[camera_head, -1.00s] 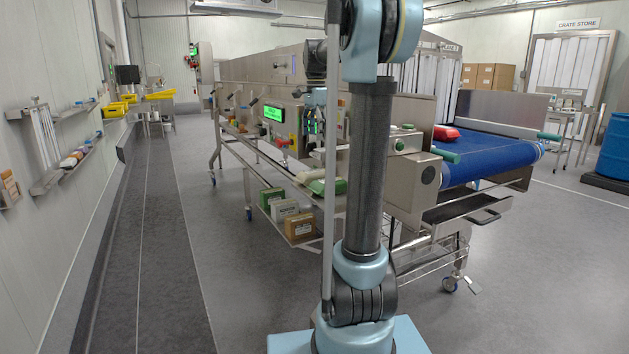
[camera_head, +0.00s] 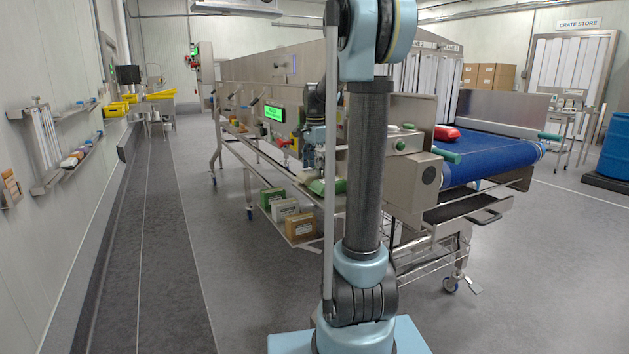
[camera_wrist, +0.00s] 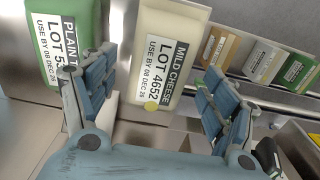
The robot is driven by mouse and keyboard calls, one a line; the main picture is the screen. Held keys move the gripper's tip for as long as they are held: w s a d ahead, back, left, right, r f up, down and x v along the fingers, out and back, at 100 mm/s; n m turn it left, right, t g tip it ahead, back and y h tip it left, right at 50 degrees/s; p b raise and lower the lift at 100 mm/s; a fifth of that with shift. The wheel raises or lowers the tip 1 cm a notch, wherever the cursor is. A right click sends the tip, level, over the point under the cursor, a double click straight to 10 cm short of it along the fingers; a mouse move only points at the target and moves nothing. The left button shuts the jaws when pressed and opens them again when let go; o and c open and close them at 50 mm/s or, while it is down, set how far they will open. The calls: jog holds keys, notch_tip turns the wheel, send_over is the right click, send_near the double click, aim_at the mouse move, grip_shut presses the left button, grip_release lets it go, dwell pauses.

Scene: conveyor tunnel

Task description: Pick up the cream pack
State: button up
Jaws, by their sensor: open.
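The cream pack (camera_wrist: 172,30) is in the upper middle of the wrist view. Its white label reads "MILD CHEESE LOT 4652", and a round yellow spot shows near its lower end. My gripper (camera_wrist: 160,66) is open, with one blue finger on each side of the pack's lower end in the picture. I cannot tell whether either finger touches it. A green pack (camera_wrist: 48,40) with a "PLAIN" label lies to the left, partly behind the left finger. In the head view my gripper (camera_head: 313,155) is over the steel side shelf, largely hiding the cream pack there.
Brown, white and green cartons (camera_wrist: 257,60) stand at the upper right of the wrist view, on a lower rack. A red pack (camera_head: 447,133) lies on the blue conveyor belt (camera_head: 490,152). The tunnel's steel side is close behind my gripper. The left floor is clear.

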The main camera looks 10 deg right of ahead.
aim_at(314, 171)
jog(key=shift+f, duration=1.15)
jog(key=shift+c, duration=0.5)
jog(key=c, duration=1.3)
jog(key=shift+c, duration=0.2)
jog(key=shift+r, duration=0.1)
jog(key=shift+c, duration=0.2)
jog(key=shift+s+a+r, duration=0.1)
jog(key=shift+a+r, duration=0.05)
jog(key=shift+r, duration=0.1)
notch_tip(314, 171, up, 7)
jog(key=shift+a+f, duration=0.1)
jog(key=shift+f, duration=0.05)
jog(key=s+a, duration=0.3)
jog(key=a, duration=0.6)
jog(key=s+a, duration=0.3)
jog(key=a, duration=0.6)
jog(key=shift+a+f, duration=0.2)
jog(key=shift+a, duration=0.05)
